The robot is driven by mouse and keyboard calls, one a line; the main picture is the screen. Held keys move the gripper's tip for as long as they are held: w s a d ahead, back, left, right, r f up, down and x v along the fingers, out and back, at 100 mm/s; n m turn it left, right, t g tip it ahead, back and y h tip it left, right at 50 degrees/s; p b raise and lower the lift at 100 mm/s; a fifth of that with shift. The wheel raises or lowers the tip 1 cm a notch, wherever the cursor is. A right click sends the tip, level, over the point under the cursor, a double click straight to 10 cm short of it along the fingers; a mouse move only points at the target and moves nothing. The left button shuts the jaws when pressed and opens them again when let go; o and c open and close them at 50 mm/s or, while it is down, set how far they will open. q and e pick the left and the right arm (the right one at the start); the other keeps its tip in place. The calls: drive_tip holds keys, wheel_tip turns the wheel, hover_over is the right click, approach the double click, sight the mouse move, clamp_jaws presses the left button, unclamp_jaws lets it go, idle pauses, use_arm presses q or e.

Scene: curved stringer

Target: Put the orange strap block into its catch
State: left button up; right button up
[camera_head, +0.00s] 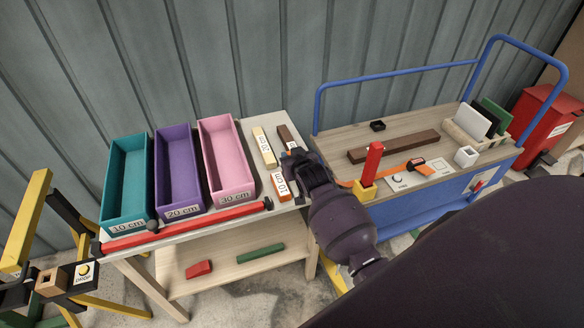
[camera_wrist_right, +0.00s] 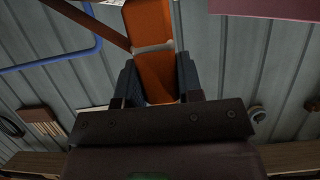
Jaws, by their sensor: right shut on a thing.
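My right gripper (camera_head: 292,157) is over the right edge of the bin table in the head view. In the right wrist view, its dark fingers (camera_wrist_right: 158,84) are shut on an orange block (camera_wrist_right: 155,70). A brownish strip, probably the strap, runs to the upper left there. An orange strap (camera_head: 394,171) lies across the blue cart and passes behind my right arm. A dark buckle-like piece (camera_head: 415,164) sits at its right end, by a white labelled plate (camera_head: 405,181). I cannot tell which part is the catch. My left gripper is not in view.
Teal (camera_head: 127,180), purple (camera_head: 178,168) and pink (camera_head: 227,160) bins stand on the table behind a long red bar (camera_head: 190,230). A red post (camera_head: 372,163) rises on the cart beside my arm.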

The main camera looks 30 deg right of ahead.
drive_tip(key=shift+f+b, duration=0.4)
drive_tip(key=shift+f, duration=1.55)
drive_tip(key=shift+f, duration=0.15)
drive_tip(key=o, duration=1.1)
drive_tip(key=shift+c, duration=0.2)
